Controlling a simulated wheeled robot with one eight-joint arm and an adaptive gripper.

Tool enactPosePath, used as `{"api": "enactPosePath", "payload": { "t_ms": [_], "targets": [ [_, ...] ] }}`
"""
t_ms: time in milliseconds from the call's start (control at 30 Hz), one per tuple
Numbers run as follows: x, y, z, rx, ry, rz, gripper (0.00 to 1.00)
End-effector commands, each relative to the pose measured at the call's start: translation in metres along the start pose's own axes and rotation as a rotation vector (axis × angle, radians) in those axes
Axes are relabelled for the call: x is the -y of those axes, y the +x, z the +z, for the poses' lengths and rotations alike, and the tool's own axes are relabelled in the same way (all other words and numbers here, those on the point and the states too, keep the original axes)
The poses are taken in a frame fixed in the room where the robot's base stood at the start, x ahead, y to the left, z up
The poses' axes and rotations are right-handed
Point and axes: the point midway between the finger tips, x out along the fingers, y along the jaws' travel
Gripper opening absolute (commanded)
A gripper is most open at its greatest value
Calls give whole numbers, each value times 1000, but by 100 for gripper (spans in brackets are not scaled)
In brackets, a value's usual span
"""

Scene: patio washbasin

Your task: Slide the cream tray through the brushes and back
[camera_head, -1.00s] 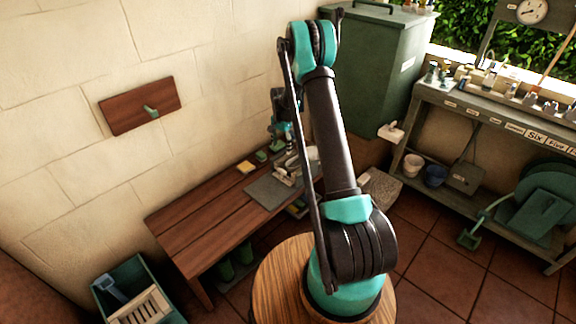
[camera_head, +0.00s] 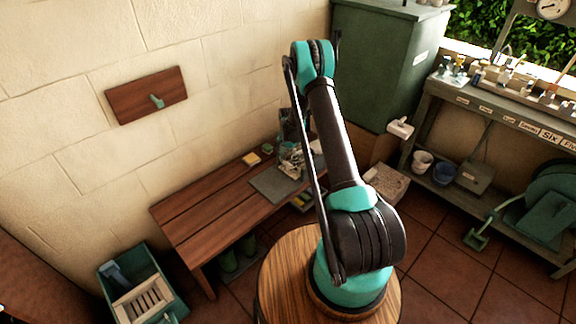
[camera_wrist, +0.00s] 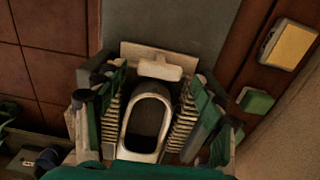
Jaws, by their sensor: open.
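In the wrist view the cream tray (camera_wrist: 137,155) has a dark oval hollow and lies between two rows of pale bristles, the left brush (camera_wrist: 110,122) and the right brush (camera_wrist: 184,128). A pale crosspiece like a handle (camera_wrist: 160,69) stands at its far end. My gripper (camera_wrist: 157,92) is open, with its dark and green fingers spread to either side of the tray and brushes. I cannot tell whether they touch anything. In the head view the gripper and tray are small at the bench's far end, partly hidden by my arm.
The wooden bench (camera_head: 205,203) runs along the wall. A grey mat (camera_head: 274,187) lies on it in front of the brushes. A yellow sponge (camera_wrist: 290,45) and a green block (camera_wrist: 256,102) lie beside them. A green crate (camera_head: 155,263) stands on the floor at lower left.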

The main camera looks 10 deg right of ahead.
Motion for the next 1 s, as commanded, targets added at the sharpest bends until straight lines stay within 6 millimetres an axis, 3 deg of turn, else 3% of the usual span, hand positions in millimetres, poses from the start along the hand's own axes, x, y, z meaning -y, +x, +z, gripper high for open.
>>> {"api": "enactPosePath", "payload": {
  "t_ms": [233, 633, 1000],
  "targets": [
    [0, 29, 0, 0, 0, 0, 69],
    [0, 35, 0, 0, 0, 0, 69],
    [0, 35, 0, 0, 0, 0, 23]
  ]
}}
